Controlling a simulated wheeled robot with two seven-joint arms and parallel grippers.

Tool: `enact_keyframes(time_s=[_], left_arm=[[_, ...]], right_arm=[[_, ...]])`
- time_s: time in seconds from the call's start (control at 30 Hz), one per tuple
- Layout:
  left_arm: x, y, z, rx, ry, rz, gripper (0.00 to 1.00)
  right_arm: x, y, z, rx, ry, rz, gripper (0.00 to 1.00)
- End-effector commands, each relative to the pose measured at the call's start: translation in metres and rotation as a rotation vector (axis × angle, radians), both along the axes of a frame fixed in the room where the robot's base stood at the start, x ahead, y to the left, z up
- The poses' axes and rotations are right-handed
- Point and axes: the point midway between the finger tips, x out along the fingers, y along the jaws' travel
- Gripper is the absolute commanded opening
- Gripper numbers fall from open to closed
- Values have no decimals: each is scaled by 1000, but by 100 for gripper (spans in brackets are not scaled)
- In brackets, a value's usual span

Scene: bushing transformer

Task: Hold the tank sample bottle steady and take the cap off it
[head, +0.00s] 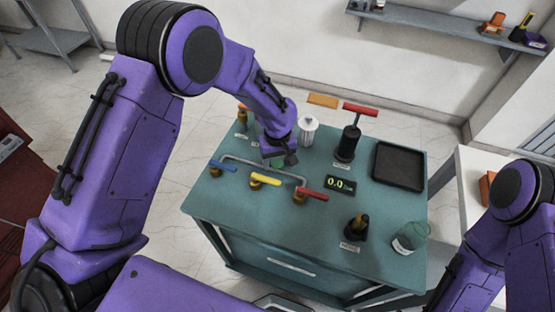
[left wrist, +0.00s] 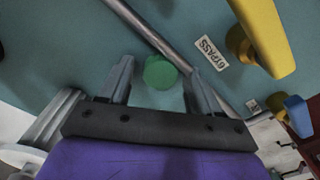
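A round green cap (left wrist: 160,72) shows in the left wrist view, with what looks like a pale, see-through bottle (left wrist: 168,98) below it, partly hidden by the gripper. My left gripper (left wrist: 162,82) is open, with one finger on each side of the cap and visible gaps between. In the head view my left gripper (head: 279,158) is low over the teal cabinet top, behind the valves, and mostly hides the bottle. My right arm is at the lower right of the head view; its gripper is out of view.
A grey pipe (head: 262,168) with blue, yellow (head: 265,180) and red (head: 312,194) valve handles runs close to the left gripper. A white ribbed part (head: 307,131), a black post with a red handle (head: 350,140), a black tray (head: 398,166) and a glass jar (head: 411,238) stand farther right.

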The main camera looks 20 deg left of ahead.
Motion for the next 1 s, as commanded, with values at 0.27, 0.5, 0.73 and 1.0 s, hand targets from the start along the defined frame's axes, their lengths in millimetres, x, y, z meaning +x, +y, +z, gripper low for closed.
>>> enact_keyframes(time_s=[0.27, 0.5, 0.73, 1.0], left_arm=[[0, 0, 4, -1, -1, 1, 63], [1, 0, 52, -1, -7, 1, 63], [1, 0, 105, -1, -3, 1, 63], [0, 0, 124, -1, 1, 1, 63]], right_arm=[[0, 0, 1, 0, 0, 0, 96], [0, 0, -13, 0, 0, 0, 96], [0, 0, -20, 0, 0, 0, 96], [0, 0, -21, 0, 0, 0, 96]])
